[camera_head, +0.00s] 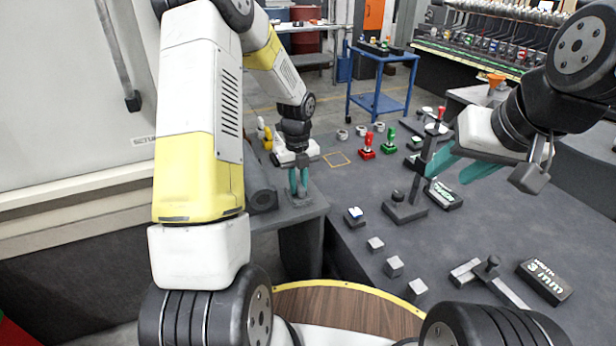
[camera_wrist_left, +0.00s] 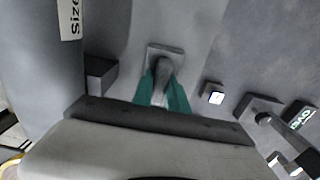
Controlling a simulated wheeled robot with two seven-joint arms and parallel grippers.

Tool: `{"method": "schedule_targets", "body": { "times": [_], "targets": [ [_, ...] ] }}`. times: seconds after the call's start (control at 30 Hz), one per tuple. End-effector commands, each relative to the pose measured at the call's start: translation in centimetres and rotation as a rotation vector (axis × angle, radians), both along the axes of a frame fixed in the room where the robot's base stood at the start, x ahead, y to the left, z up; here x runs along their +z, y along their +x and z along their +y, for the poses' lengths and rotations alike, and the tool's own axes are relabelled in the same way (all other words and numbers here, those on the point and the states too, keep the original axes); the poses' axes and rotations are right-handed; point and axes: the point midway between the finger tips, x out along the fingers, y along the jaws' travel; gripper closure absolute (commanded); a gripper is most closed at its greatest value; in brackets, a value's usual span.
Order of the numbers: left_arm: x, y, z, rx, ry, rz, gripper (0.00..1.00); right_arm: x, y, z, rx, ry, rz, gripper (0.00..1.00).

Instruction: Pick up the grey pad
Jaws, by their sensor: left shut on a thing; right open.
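The grey pad is a flat square grey plate (camera_wrist_left: 178,49) with a rounded grip (camera_wrist_left: 163,68) standing up from it. In the left wrist view the fingers (camera_wrist_left: 163,92) are shut on the grip from both sides. I cannot tell whether the plate touches the table. My right gripper (camera_head: 455,168) is open above the right part of the table, behind a dark post on a stand (camera_head: 405,209).
A small block with a white and blue top (camera_head: 354,217) and several grey cubes (camera_head: 394,266) stand to the right.

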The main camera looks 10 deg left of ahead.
Motion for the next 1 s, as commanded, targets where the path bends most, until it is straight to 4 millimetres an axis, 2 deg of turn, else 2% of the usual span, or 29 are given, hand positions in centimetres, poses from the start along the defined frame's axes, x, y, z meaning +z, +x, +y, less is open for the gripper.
{"method": "schedule_targets", "body": {
  "times": [0.17, 0.4, 0.6, 0.73, 0.97, 1.0],
  "targets": [
    [1.2, 0.1, 0.0, 0.001, 0.0, -0.004, 1.0, 0.0, 0.0, 0.0, 0.0, 0.0, 0.0, 0.57],
    [5.9, 0.1, 0.1, 0.001, 0.0, -0.006, 1.0, 0.0, 0.0, 0.0, 0.0, 0.0, 0.0, 0.57],
    [9.0, 0.1, 0.0, 0.001, 0.0, -0.004, 1.0, 0.0, 0.0, 0.0, 0.0, 0.0, 0.0, 0.57],
    [9.9, 0.0, 0.0, 0.0, 0.0, -0.002, 1.0, 0.0, 0.0, 0.0, 0.0, 0.0, 0.0, 0.57],
    [10.1, 0.0, 0.0, 0.0, 0.0, 0.0, 1.0, 0.0, 0.0, 0.0, 0.0, 0.0, 0.0, 0.57],
    [10.0, 0.0, 0.0, 0.0, 0.0, 0.0, 0.83, 0.0, 0.0, 0.0, 0.0, 0.0, 0.0, 0.57]
  ]
}}
